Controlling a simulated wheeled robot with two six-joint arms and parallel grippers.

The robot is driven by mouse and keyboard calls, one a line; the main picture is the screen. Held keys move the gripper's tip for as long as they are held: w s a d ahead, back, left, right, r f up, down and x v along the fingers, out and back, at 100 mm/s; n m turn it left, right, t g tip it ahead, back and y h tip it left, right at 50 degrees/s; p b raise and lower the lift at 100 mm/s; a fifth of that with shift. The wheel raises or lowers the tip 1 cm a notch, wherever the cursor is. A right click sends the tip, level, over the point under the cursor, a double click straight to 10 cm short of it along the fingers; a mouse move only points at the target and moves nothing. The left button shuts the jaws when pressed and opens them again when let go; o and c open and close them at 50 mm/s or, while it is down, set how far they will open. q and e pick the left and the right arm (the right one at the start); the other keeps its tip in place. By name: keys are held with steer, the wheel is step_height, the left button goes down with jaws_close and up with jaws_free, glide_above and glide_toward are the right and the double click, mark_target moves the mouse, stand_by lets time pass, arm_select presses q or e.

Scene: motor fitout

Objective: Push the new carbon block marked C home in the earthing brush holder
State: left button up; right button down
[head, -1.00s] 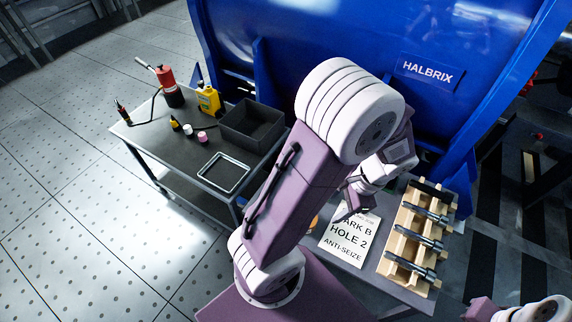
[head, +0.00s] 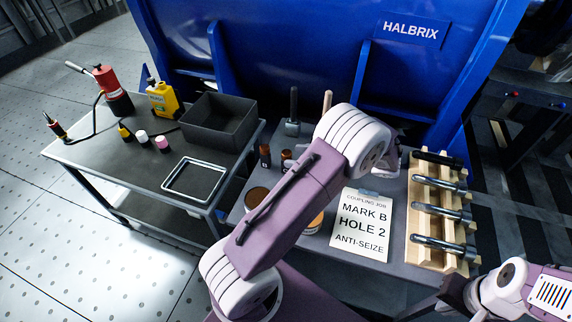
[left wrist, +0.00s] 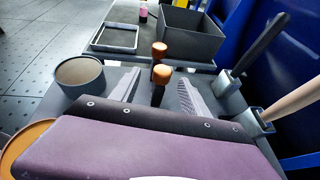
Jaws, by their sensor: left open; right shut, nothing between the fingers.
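I cannot make out the carbon block marked C or the earthing brush holder in either view. My left gripper (left wrist: 158,78) is open in the left wrist view, with its two grey fingers apart.
A card (head: 361,223) reading MARK B, HOLE 2 lies beside a wooden rack (head: 420,253) of metal tools. Two upright-handled tools (head: 293,112) stand behind the bottles (head: 265,156). A side table holds a dark bin (head: 219,125) and metal tray (head: 194,178). A blue HALBRIX housing (head: 300,60) stands behind.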

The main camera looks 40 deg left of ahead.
mark_target(287, 155)
arm_select(q)
steer(key=b+x, duration=0.1)
steer(key=x, duration=0.1)
steer(key=b+x, duration=0.1)
steer(key=x, duration=0.1)
steer(key=shift+w+a+f, duration=0.1)
steer(key=shift+f, duration=0.3)
steer(key=shift+a, duration=0.2)
steer(key=shift+r, duration=0.1)
jaws_close()
